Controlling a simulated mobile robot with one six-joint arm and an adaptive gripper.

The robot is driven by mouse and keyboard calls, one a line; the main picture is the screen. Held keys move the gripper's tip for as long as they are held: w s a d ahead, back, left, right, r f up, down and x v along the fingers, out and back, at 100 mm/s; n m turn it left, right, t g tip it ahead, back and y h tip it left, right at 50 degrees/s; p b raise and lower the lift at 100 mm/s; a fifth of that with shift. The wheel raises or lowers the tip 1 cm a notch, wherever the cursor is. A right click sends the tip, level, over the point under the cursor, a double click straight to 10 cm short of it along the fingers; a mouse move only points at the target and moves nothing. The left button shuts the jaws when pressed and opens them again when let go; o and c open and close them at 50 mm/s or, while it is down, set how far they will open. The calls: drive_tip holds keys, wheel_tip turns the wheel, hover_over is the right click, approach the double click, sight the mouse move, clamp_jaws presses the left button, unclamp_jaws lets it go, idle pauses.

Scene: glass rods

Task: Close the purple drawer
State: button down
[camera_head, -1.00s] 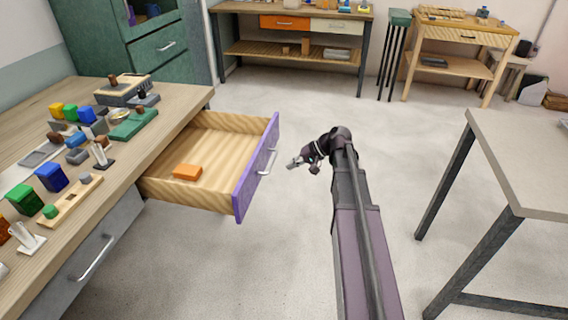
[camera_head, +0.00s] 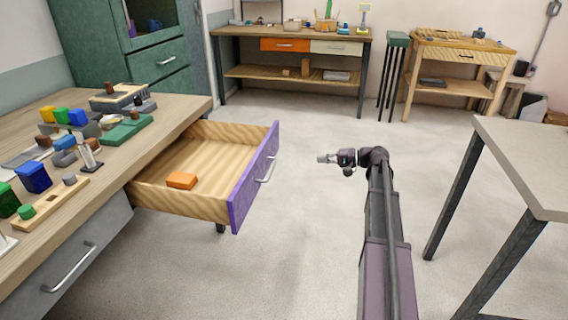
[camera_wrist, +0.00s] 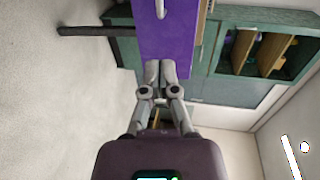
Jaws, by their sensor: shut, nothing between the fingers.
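The purple drawer (camera_head: 254,180) stands pulled out from the left workbench, with its purple front facing right and a silver bar handle (camera_head: 267,167) on it. An orange block (camera_head: 181,180) lies inside the drawer. My gripper (camera_head: 322,158) is to the right of the drawer front, apart from it in the head view, and points left toward it. In the wrist view the fingers (camera_wrist: 160,66) are together and empty, with the purple front (camera_wrist: 168,40) beyond their tips. Part of the handle (camera_wrist: 160,8) shows at the top edge there.
The left workbench (camera_head: 110,165) carries several coloured blocks and parts, with a grey lower drawer (camera_head: 75,265) under it. A table (camera_head: 530,160) stands at the right. The floor (camera_head: 300,230) between them is clear. An orange-drawered bench (camera_head: 290,32) is at the back.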

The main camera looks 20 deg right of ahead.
drive_tip(key=shift+a, duration=0.15)
drive_tip(key=b+x, duration=0.2)
drive_tip(key=x, duration=1.2)
drive_tip(key=shift+b, duration=0.35)
